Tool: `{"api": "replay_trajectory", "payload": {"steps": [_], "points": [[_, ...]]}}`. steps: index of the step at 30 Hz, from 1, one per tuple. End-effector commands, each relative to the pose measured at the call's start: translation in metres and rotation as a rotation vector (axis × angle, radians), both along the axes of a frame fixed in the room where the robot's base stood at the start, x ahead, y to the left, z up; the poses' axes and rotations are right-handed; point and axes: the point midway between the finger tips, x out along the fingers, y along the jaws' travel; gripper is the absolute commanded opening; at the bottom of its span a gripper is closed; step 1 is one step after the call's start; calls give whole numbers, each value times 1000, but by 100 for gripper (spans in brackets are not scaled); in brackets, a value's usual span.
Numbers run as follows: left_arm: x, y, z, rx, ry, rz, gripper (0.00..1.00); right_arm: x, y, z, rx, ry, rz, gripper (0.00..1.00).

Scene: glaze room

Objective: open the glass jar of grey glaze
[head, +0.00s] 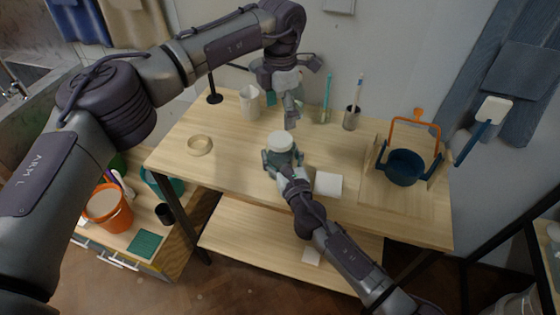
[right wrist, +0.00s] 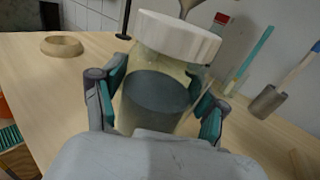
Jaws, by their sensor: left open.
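The glass jar (right wrist: 155,98) holds dark grey glaze and has its wide white lid (head: 280,141) on. It is near the middle of the table. My right gripper (head: 283,160) is around the jar's body from the front, a teal-padded finger on each side; in the right wrist view (right wrist: 160,105) it looks shut on the glass below the lid (right wrist: 180,35). The exact pad contact on the right side is hard to see. My left gripper (head: 281,103) is open and empty, fingers pointing down above and behind the lid, apart from it.
A wooden ring (head: 199,145) lies left of the jar and a cream cup (head: 249,102) stands behind. Cups with tools (head: 351,117) stand at the back right.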

Motion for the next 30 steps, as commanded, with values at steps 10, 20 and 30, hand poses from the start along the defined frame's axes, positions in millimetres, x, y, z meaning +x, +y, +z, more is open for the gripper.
{"api": "replay_trajectory", "payload": {"steps": [10,20,30], "points": [[0,0,0,0,0,0,85,0,0,0,0,0,0,7],[0,0,0,-1,1,-286,85,0,0,0,0,0,0,0],[0,0,0,-1,1,-1079,85,0,0,0,0,1,0,0]]}}
